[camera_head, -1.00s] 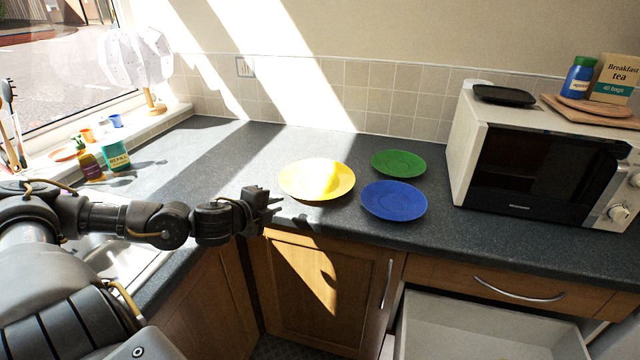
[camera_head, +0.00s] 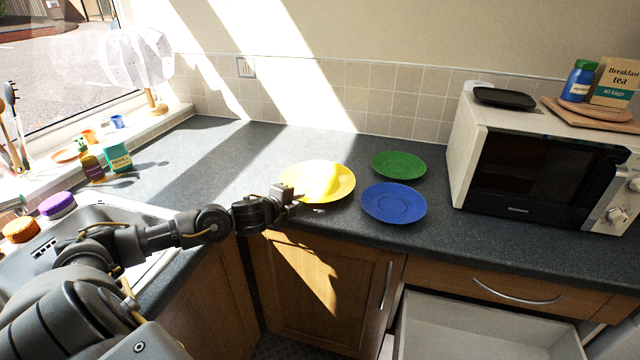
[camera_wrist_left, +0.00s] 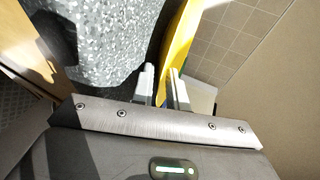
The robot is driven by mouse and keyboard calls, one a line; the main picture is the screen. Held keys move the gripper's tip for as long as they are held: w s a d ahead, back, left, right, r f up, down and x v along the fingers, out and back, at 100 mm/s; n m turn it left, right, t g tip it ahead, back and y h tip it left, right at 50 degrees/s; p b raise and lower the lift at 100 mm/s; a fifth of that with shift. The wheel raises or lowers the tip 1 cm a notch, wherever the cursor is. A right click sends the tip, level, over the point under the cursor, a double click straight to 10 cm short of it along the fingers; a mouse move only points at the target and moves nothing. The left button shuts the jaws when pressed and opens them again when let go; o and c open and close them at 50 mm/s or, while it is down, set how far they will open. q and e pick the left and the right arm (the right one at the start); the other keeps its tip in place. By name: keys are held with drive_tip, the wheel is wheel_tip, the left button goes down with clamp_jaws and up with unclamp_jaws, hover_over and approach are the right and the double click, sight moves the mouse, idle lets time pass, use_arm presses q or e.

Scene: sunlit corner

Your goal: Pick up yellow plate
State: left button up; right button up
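The yellow plate (camera_head: 325,180) lies on the dark worktop in a strip of sunlight. My left gripper (camera_head: 290,192) is at its near-left rim, in front of part of that rim. In the left wrist view the yellow plate (camera_wrist_left: 180,38) reaches down to the two fingers (camera_wrist_left: 163,88). Its edge appears to lie between them, with a gap showing, so the gripper looks open. Whether a finger touches the plate I cannot tell. My right gripper is not in view.
A blue plate (camera_head: 394,203) and a green plate (camera_head: 398,165) lie to the right. A microwave (camera_head: 540,165) stands further right. A sink (camera_head: 135,212) is at the left. An open drawer (camera_head: 480,325) sticks out below the worktop. The worktop behind the plates is clear.

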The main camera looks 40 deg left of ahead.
use_arm(q)
clamp_jaws()
drive_tip(key=shift+w+r, duration=0.1)
idle(0.3)
